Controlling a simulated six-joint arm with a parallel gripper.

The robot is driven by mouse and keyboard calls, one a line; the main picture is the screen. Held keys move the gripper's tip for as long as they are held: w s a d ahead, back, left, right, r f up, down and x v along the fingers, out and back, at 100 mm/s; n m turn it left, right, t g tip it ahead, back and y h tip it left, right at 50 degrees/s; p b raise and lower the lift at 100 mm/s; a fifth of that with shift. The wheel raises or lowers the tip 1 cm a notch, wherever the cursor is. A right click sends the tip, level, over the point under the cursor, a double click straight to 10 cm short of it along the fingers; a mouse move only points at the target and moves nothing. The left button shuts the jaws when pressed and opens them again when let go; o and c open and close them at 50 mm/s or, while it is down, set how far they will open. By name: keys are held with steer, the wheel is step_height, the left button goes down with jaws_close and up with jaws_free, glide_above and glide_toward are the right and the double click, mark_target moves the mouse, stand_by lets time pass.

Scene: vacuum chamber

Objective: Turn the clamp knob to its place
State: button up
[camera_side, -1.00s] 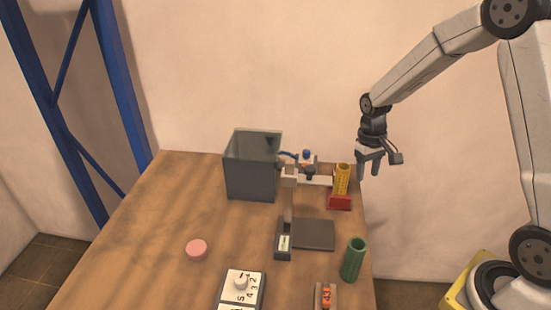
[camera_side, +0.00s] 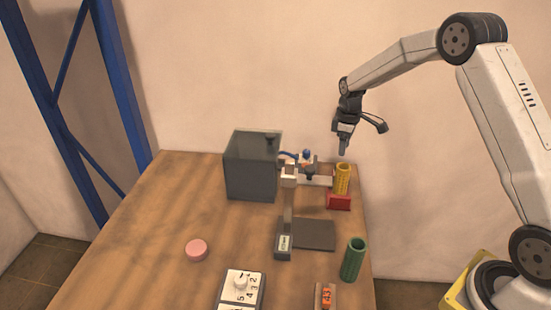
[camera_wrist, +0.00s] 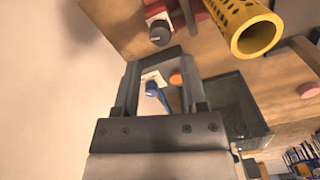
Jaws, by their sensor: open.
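In the wrist view, a blue handle (camera_wrist: 152,88), an orange knob (camera_wrist: 176,78) and a dark round knob (camera_wrist: 160,34) show near the jaws; I cannot tell which is the clamp knob. My gripper (camera_side: 343,152) is open and empty, above and behind the yellow perforated cylinder (camera_side: 342,178). In the wrist view, its jaws (camera_wrist: 157,62) frame the blue handle and orange knob from a distance.
The yellow cylinder stands by a red block (camera_side: 339,202) near the right edge. The left table area is clear.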

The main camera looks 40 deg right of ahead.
steer(key=shift+w+a+r, duration=0.15)
steer(key=shift+w+a, duration=0.05)
steer(key=shift+w, duration=0.05)
steer(key=shift+f, duration=3.95)
jaws_close()
